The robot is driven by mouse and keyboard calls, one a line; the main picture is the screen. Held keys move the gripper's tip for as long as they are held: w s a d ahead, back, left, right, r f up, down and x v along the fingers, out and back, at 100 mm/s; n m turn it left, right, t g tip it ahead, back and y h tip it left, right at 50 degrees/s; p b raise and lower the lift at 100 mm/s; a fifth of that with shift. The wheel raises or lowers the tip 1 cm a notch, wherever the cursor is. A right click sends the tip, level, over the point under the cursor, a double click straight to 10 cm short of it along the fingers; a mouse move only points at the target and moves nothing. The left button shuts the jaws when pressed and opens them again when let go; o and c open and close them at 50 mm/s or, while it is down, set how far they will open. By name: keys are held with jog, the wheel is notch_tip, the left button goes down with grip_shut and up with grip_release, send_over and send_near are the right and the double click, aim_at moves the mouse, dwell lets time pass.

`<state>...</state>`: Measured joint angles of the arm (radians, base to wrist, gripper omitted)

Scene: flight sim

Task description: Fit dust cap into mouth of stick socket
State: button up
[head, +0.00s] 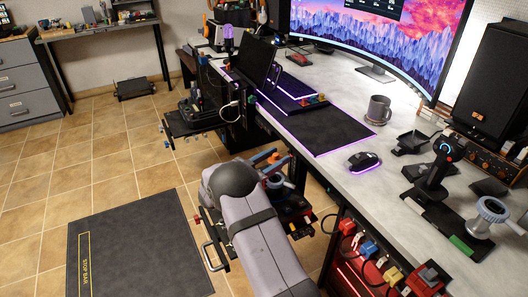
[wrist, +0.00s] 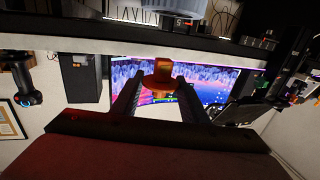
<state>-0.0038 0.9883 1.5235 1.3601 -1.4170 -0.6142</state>
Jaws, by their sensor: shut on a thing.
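In the wrist view, my gripper (wrist: 160,88) has its two dark fingers closed on a small orange piece, which I take to be the dust cap (wrist: 162,70). It has a wider round flange below a narrower block. The cap is held clear of anything around it. A grey ring-topped fitting (head: 490,212) stands on the desk at the right. A blue-grey round piece (head: 277,181) shows beside my arm. I cannot tell which is the stick socket.
The desk (head: 345,180) carries a mug (head: 379,110), a mouse (head: 363,161), a black joystick (head: 437,170) and a curved monitor (head: 380,40). A rack with coloured plugs (head: 368,250) is below the front edge. Open floor lies at the left.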

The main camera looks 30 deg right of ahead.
jog(key=shift+s+f, duration=0.15)
jog(key=shift+f, duration=0.9)
jog(key=shift+f+b, duration=0.75)
jog(key=shift+f, duration=0.5)
jog(key=shift+f, duration=0.2)
dwell(1.2)
jog(key=shift+f, duration=0.35)
